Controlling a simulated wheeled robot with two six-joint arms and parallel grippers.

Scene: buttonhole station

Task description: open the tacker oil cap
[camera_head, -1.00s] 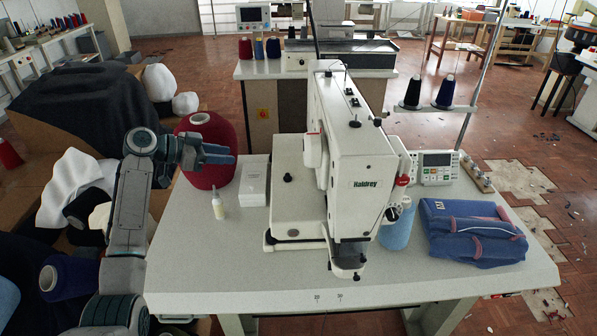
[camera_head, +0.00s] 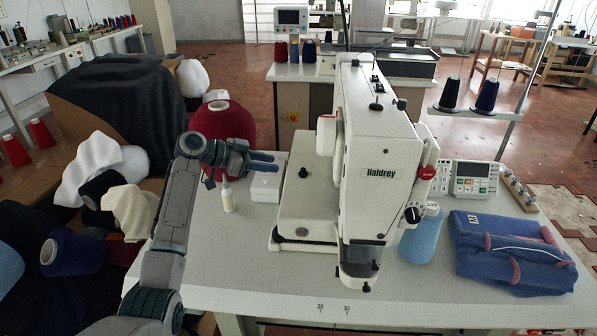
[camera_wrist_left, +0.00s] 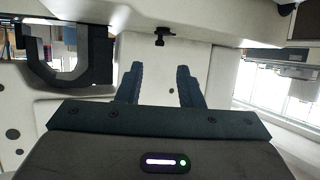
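The white sewing machine (camera_head: 390,168) marked Haldrey stands on the grey table. A round black knob (camera_head: 303,172) sits on its lower bed and a black cap (camera_head: 375,106) on its top; I cannot tell which is the oil cap. My left gripper (camera_head: 276,162) is left of the machine, above a small white box, pointing right, apart from the machine. In the left wrist view its two fingers (camera_wrist_left: 159,85) are spread with nothing between them. A small black fitting (camera_wrist_left: 158,36) on a pale surface shows beyond them. My right gripper is out of view.
A white box (camera_head: 266,186), a small bottle (camera_head: 228,196) and a large red cone (camera_head: 222,122) are near my left gripper. A blue cone (camera_head: 422,238), folded denim (camera_head: 512,252) and a control panel (camera_head: 468,179) fill the right side. The table's front is clear.

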